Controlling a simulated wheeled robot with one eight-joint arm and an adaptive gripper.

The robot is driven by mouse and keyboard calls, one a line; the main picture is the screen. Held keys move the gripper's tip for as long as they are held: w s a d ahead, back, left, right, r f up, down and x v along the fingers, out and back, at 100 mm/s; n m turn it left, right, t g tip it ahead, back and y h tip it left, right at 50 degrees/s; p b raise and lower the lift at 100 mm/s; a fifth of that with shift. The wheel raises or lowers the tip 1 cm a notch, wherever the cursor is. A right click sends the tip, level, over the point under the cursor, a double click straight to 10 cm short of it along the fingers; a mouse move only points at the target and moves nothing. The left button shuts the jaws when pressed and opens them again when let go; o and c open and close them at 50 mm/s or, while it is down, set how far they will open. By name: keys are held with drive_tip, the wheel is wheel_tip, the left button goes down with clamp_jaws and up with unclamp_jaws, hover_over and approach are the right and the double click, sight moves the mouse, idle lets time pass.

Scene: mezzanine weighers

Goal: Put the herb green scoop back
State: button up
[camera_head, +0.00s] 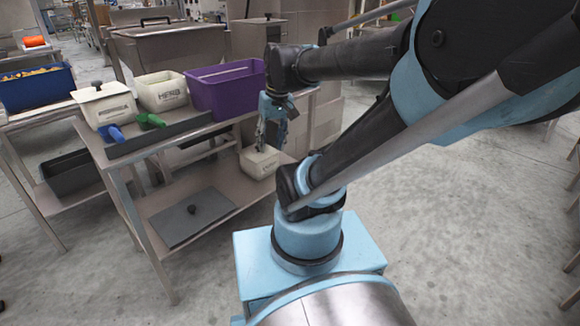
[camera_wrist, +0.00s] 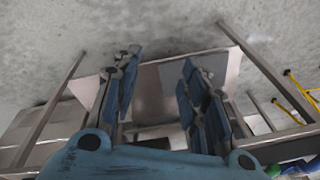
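The green scoop (camera_head: 150,121) lies on a dark tray (camera_head: 165,137) along the front of the table, below a white bin marked HERB (camera_head: 165,95). What seems to be the same green scoop shows at the bottom right corner of the wrist view (camera_wrist: 273,170), cut off by the edge. The HERB bin has no lid on it. My gripper (camera_head: 270,140) hangs pointing down at the table's right end, to the right of the scoop and apart from it. In the wrist view my gripper (camera_wrist: 160,88) is open, with nothing between its fingers.
A blue scoop (camera_head: 111,133) lies left of the green one. A lidded white bin (camera_head: 107,108) and a purple bin (camera_head: 226,93) flank the HERB bin. On the lower shelf are a dark lid (camera_head: 175,222) and a white tub (camera_head: 262,165). The floor in front is clear.

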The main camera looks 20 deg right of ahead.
drive_tip(key=s+d+f+m+h, duration=0.1)
drive_tip(key=s+d+f, duration=0.3)
drive_tip(key=s+f, duration=0.1)
drive_tip(key=shift+s+d+f+t, duration=0.25)
drive_tip(key=shift+d+f+t, duration=0.15)
drive_tip(key=shift+f, duration=0.45)
